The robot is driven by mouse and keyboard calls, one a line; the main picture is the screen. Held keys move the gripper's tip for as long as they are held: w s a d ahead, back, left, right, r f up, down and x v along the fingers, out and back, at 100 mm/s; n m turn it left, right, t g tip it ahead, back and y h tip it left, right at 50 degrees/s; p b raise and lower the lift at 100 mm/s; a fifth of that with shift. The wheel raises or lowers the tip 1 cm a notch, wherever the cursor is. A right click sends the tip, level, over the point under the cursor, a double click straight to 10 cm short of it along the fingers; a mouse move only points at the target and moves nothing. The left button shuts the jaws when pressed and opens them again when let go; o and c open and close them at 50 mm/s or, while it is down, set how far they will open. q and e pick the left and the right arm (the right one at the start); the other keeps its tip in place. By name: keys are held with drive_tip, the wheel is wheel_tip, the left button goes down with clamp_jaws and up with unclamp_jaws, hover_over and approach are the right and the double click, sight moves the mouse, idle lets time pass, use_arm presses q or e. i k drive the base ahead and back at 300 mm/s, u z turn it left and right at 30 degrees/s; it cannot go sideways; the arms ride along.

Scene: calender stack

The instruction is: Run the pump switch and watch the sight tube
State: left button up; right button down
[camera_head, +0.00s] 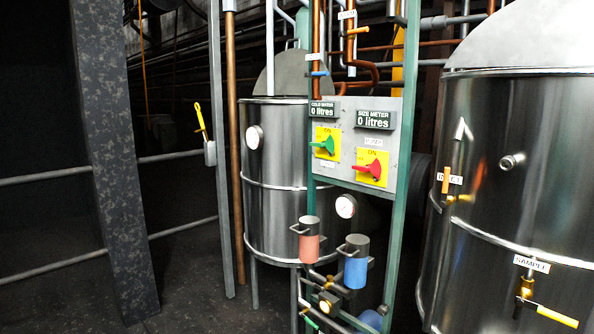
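A red rotary switch (369,170) sits on a yellow plate marked ON, on the grey panel (338,183) in the middle. The small label (373,142) above it seems to read PUMP. Its handle points left. A green rotary switch (324,145) on another yellow plate is to its left; its label is too small to read. A pale vertical tube (269,50) rises behind the panel at upper left; I cannot tell whether it is the sight tube. Neither of my grippers is in view.
Displays for cold water (322,110) and size meter (376,119) both read 0 litres. A steel tank (275,205) stands behind the panel, a larger tank (500,210) at right. Green posts (402,150) flank the panel. A dark pillar (108,160) and rails stand left.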

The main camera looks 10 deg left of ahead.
sight(375, 168)
drive_tip(key=u, duration=0.1)
drive_tip(key=i, duration=0.95)
drive_tip(key=z, duration=0.3)
